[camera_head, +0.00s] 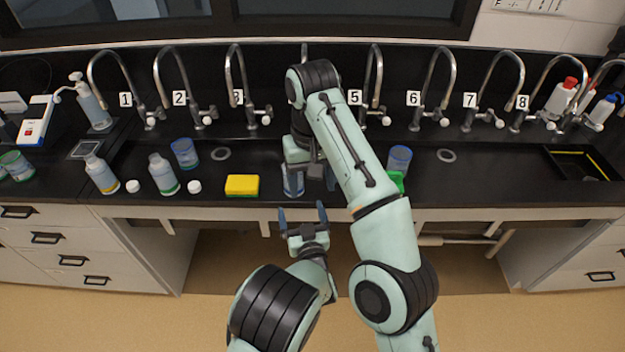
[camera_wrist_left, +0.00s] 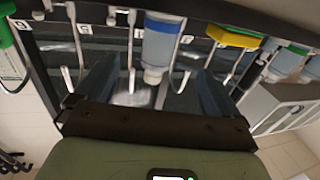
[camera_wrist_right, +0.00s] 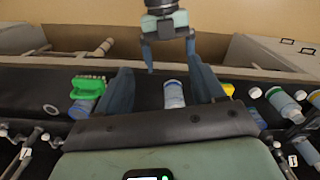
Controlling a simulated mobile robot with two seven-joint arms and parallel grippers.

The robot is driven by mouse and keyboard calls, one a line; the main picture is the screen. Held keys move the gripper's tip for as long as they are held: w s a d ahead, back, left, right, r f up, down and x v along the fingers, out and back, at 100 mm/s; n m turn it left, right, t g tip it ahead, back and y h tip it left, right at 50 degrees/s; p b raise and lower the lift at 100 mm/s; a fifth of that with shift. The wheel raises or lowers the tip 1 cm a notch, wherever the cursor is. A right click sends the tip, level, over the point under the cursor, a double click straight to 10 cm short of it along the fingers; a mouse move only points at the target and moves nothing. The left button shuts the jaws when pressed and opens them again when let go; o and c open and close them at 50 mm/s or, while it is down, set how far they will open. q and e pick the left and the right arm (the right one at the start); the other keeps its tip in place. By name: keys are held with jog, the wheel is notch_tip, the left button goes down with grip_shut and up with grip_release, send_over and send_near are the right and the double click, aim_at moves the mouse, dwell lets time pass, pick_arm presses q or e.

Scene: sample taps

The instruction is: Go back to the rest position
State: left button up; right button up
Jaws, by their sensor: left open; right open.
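My left gripper (camera_head: 302,214) is open and empty, low in front of the bench's front edge, with its fingers pointing toward the bench. My right gripper (camera_head: 308,178) is open above the bench front. My right arm reaches over the middle of the bench and partly hides it. A bottle with a blue label (camera_head: 292,182) stands on the bench near the front edge, partly hidden by the right gripper. It shows between the open fingers in the right wrist view (camera_wrist_right: 174,95) and ahead of the open fingers in the left wrist view (camera_wrist_left: 160,45); contact cannot be told.
Another blue cup (camera_head: 399,158) and a green brush (camera_head: 396,181) are to the right. Several numbered curved taps line the back.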

dwell(0.3)
